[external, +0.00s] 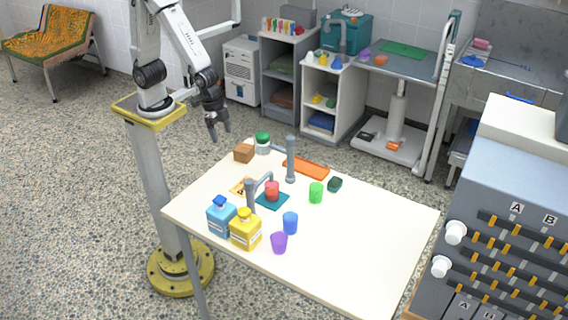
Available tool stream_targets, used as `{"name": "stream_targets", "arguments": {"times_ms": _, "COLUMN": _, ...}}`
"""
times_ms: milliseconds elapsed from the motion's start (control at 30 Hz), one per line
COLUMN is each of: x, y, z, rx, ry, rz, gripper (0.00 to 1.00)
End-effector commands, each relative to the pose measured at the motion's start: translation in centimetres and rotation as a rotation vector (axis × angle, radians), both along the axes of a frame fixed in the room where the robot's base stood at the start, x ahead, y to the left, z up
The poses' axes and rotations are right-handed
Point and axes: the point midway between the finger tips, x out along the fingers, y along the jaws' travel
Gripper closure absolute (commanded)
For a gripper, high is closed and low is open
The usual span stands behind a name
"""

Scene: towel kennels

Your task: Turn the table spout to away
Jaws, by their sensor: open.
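Two grey spout-like fixtures stand on the white table (375,245). The nearer spout (251,196) has a short post, and its bent arm reaches right and back, ending above or near a red cup (272,191). The farther grey post (291,162) is taller, with a thin arm that seems to point left. I cannot tell for sure which is the table spout. My gripper (219,131) hangs fingers down, open and empty, beyond the table's far left edge, apart from both fixtures.
Blue (221,219) and yellow (245,232) bottles stand close to the nearer spout. Blue (290,223), purple (279,243) and green (316,193) cups stand nearby. A brown box (244,153) and a green-lidded jar (263,143) sit at the far left. The table's right part is clear.

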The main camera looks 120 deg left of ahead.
Motion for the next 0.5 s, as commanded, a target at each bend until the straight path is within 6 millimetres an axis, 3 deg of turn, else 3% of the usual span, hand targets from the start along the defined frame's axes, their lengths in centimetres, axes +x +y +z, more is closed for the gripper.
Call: {"name": "stream_targets", "arguments": {"times_ms": 500, "x": 11.4, "y": -4.7, "z": 0.6, "rx": -0.008, "ry": 0.132, "rz": 0.082, "gripper": 0.18}}
